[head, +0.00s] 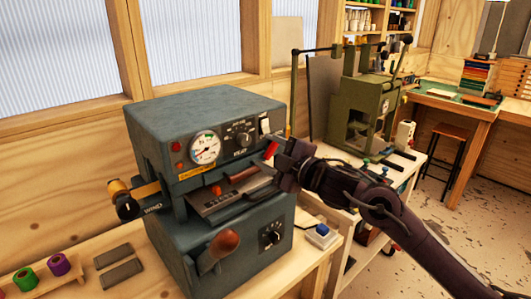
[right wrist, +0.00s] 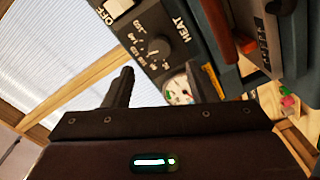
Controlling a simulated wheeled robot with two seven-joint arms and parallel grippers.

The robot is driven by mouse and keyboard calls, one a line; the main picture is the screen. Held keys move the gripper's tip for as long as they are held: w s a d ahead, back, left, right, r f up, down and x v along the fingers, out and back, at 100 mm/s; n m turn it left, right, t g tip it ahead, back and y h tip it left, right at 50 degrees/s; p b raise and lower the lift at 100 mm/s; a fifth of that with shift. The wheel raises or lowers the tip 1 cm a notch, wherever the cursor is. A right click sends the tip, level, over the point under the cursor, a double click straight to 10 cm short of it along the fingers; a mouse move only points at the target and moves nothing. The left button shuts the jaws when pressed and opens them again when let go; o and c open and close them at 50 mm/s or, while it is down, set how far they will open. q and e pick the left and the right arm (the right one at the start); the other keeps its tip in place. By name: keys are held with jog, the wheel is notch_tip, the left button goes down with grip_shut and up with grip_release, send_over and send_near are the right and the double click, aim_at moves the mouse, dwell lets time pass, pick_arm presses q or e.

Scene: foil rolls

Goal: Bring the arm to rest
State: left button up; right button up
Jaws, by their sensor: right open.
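My right gripper (head: 276,152) is open at the right front edge of the grey-blue foil machine (head: 205,112), close to its heat panel. I cannot tell whether it touches the machine. No object shows between its fingers. In the right wrist view, one dark finger (right wrist: 119,88) stands up at the left, with the heat dial (right wrist: 158,47) and the pressure gauge (right wrist: 180,88) behind. My right arm reaches in from the lower right. The gauge (head: 205,147), the winding knob (head: 122,195) and a lever with a brown knob (head: 224,243) show on the machine. My left gripper is not in view.
Green and purple foil rolls (head: 59,264) and two dark grey bars (head: 119,272) lie left on the wooden bench. A green press (head: 362,112) stands on a table behind my arm. A stool (head: 448,142) stands by another desk. Open floor shows at the right.

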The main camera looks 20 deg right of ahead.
jog(key=s+a+f+m+g+h, duration=0.25)
jog(key=s+f+m, duration=0.2)
jog(key=f, duration=0.55)
jog(key=s+a+f+m+g+h, duration=0.1)
jog(key=s+f+m+g+h, duration=0.2)
jog(key=s+f, duration=0.45)
jog(key=s+f+m+g, duration=0.4)
jog(key=s+f, duration=0.2)
jog(key=s, duration=0.3)
jog(key=s+f+m+g, duration=0.3)
jog(key=s+f, duration=0.3)
jog(key=s, duration=0.4)
notch_tip(320, 180, down, 30)
jog(key=s+g, duration=0.1)
jog(key=g, duration=0.1)
jog(key=s+d+f, duration=0.3)
jog(key=s+f, duration=1.5)
jog(key=s, duration=0.2)
jog(key=shift+d+f+g+h, duration=0.2)
jog(key=shift+f+g+h, duration=0.1)
jog(key=shift+g+h, duration=0.15)
